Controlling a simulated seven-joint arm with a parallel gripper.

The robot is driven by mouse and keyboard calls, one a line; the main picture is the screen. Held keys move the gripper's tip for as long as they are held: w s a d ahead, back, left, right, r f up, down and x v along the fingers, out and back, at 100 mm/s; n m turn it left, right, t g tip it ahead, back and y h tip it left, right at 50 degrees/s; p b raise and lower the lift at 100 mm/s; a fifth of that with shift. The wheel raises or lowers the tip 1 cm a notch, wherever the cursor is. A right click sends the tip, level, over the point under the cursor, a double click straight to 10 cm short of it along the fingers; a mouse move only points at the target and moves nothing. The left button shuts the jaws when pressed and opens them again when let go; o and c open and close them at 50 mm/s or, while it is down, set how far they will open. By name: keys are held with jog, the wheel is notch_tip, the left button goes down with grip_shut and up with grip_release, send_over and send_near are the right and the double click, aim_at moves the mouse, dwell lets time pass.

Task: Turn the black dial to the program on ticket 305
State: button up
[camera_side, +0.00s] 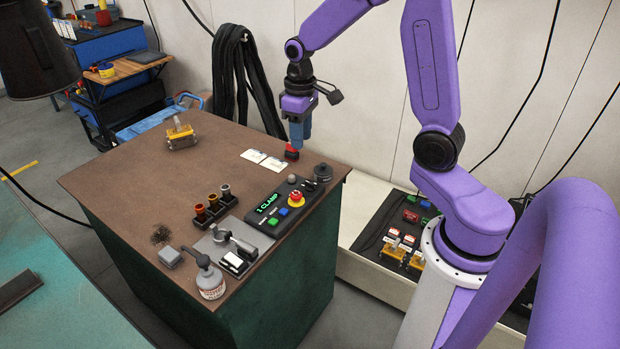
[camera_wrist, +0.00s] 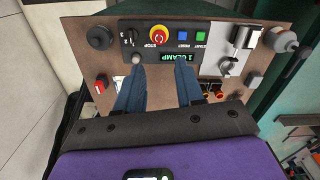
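The black dial (camera_wrist: 131,36) sits at one end of the dark control panel, with small white marks around it; it also shows in the side view (camera_side: 309,185). The panel's display (camera_wrist: 177,57) reads "1 CLAMP" in green. Two white tickets (camera_side: 264,159) lie on the brown top behind the panel; their print is too small to read. My gripper (camera_side: 300,140) hangs behind the panel, near a small red block (camera_side: 291,153), apart from the dial. In the wrist view its blue fingers (camera_wrist: 161,72) are spread with nothing between them.
The panel carries a red stop button (camera_side: 296,198), blue and green buttons and a grey knob (camera_side: 292,179). A dark round pot (camera_side: 323,172) stands beside the dial end. A rack of small cups (camera_side: 213,206), a grey fixture and a bottle (camera_side: 210,282) stand nearer the front.

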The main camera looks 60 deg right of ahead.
jog(key=m, duration=0.2)
send_over(310, 185)
jog(key=f, duration=1.9)
jog(key=shift+w+d, duration=0.2)
jog(key=shift+d, duration=0.05)
jog(key=shift+c, duration=0.3)
grip_shut()
